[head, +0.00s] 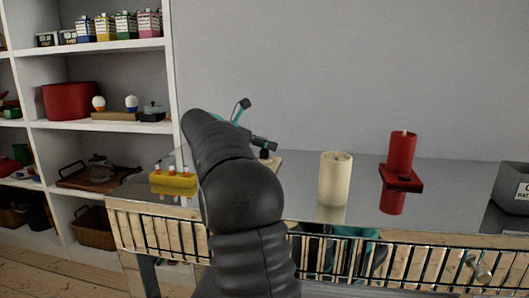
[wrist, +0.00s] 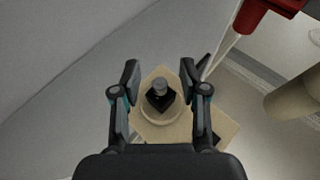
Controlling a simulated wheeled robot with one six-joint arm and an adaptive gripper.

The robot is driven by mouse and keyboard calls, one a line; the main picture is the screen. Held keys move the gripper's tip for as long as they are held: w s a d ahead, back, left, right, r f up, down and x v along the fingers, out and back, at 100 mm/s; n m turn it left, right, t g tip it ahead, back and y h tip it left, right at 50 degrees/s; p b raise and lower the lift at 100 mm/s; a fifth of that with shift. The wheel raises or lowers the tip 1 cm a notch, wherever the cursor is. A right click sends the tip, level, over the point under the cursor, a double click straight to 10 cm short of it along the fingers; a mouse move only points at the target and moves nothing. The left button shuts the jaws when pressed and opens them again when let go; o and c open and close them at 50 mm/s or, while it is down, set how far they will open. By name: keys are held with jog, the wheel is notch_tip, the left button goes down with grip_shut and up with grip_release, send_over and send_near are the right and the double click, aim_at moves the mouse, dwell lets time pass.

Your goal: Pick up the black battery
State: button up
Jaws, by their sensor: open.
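A small dark block with a grey round top (wrist: 159,97), which looks like the black battery, sits on a round cream base on a pale wooden board (wrist: 215,122) in the wrist view. My gripper (wrist: 160,72) is open, with one finger to each side of the dark thing in the picture. I see no contact with it, and the height gap is hard to judge. In the head view, my arm hides most of this spot. My gripper (head: 254,127) shows only partly behind the arm, above the edge of the pale board (head: 276,156).
A cream candle (head: 335,178) and a red candle on a red holder (head: 402,180) stand to the right on the glossy table. A grey labelled box (head: 511,187) is at the far right. A yellow block with knobs (head: 172,180) lies left. White shelves (head: 100,125) stand at the left.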

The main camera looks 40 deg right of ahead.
grip_shut()
jog(key=shift+r, duration=0.1)
